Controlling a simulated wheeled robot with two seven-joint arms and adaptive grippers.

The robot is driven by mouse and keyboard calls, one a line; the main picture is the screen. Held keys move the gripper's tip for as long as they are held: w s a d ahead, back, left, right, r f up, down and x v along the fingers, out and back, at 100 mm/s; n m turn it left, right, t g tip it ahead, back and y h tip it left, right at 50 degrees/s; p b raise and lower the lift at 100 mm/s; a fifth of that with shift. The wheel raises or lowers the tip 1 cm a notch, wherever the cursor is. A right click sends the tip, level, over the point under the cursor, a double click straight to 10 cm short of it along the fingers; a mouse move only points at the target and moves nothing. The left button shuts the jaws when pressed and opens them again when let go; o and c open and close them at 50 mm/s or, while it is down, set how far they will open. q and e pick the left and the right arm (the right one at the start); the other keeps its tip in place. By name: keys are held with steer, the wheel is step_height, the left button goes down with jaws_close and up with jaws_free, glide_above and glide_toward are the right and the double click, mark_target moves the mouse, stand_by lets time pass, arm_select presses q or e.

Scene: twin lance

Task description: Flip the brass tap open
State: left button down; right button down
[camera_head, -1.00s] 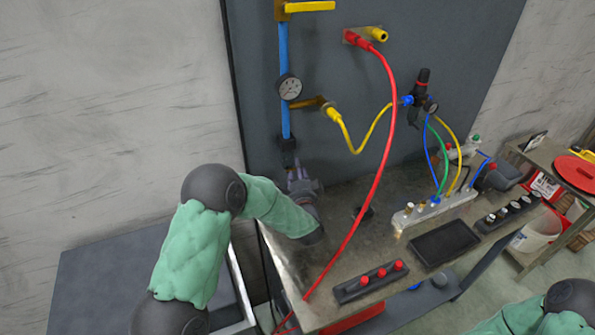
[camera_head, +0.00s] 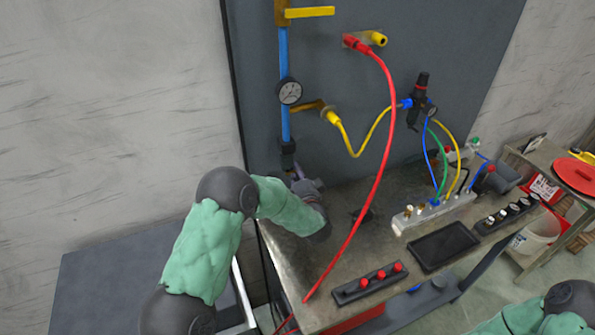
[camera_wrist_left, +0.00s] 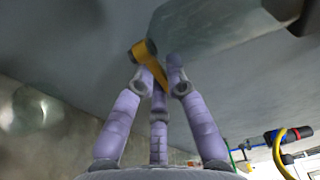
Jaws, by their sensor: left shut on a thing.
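In the left wrist view a brass-yellow lever (camera_wrist_left: 151,64), which looks like the tap's handle, slants from a dark round end at upper left down between my fingers. My left gripper (camera_wrist_left: 160,73) has its lavender fingers closed around the lever's lower part. In the head view my left gripper (camera_head: 291,173) is at the foot of the blue pipe, just below a black fitting (camera_head: 288,147). My own wrist hides most of the fingers and the lever there. My right gripper is outside the views; only part of my right arm shows at lower right.
A yellow-handled valve (camera_head: 309,12) tops the blue pipe (camera_head: 285,55), with a gauge (camera_head: 290,92) below. A red hose (camera_head: 386,130) hangs across the panel to the bench (camera_head: 290,262). A manifold (camera_head: 433,212) and a black tray (camera_head: 444,246) stand on the bench.

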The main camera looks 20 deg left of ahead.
arm_select(q)
steer(key=shift+w+a+r+n+g+y+p, duration=0.1)
steer(key=shift+w+n+g+y+p, duration=0.05)
steer(key=shift+n+g+y+p, duration=0.5)
steer(key=shift+a+n+g+y, duration=0.1)
steer(key=shift+n+g+y, duration=0.25)
steer(key=shift+g+y, duration=0.1)
steer(key=c, duration=1.2)
jaws_free()
steer(key=shift+c, duration=0.2)
